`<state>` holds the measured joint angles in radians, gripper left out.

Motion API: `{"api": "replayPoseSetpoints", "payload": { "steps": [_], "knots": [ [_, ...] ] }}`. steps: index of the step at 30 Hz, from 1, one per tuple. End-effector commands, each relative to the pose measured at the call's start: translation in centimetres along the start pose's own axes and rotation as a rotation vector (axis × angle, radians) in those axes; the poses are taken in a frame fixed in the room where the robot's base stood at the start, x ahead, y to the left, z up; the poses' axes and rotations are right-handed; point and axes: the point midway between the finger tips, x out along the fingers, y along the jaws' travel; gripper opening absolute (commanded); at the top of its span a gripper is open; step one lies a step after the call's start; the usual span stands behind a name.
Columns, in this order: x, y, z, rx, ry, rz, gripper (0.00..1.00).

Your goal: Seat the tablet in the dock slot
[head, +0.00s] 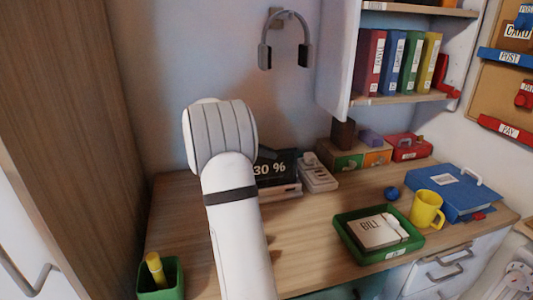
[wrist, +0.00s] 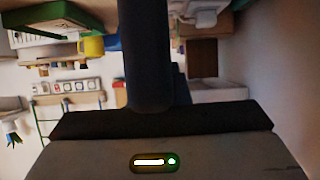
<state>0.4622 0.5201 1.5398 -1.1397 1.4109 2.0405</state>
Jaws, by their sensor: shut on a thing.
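The dark tablet (head: 283,160), with "30 %" in white on its screen, stands roughly upright at the back of the desk, its left part hidden behind my arm. The pale, low dock (head: 284,191) is directly below it. I cannot tell whether the tablet's lower edge is inside the slot or just above it. My gripper is hidden behind my arm in the head view. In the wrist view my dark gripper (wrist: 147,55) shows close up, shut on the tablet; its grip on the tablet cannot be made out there.
A white socket strip (head: 318,174) lies right of the dock. A green tray (head: 350,242) with a bill, a yellow mug (head: 426,210), a blue ball (head: 392,193) and a blue binder (head: 455,190) occupy the right. A green pen cup (head: 172,283) stands front left. Headphones (head: 286,40) hang above.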

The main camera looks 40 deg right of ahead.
Motion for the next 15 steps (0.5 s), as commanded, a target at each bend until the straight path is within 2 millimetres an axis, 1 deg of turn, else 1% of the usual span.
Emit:
{"api": "replayPoseSetpoints", "payload": {
  "steps": [15],
  "knots": [
    [0.46,-0.01,0.98,0.001,0.001,-0.001,0.00]
  ]
}}
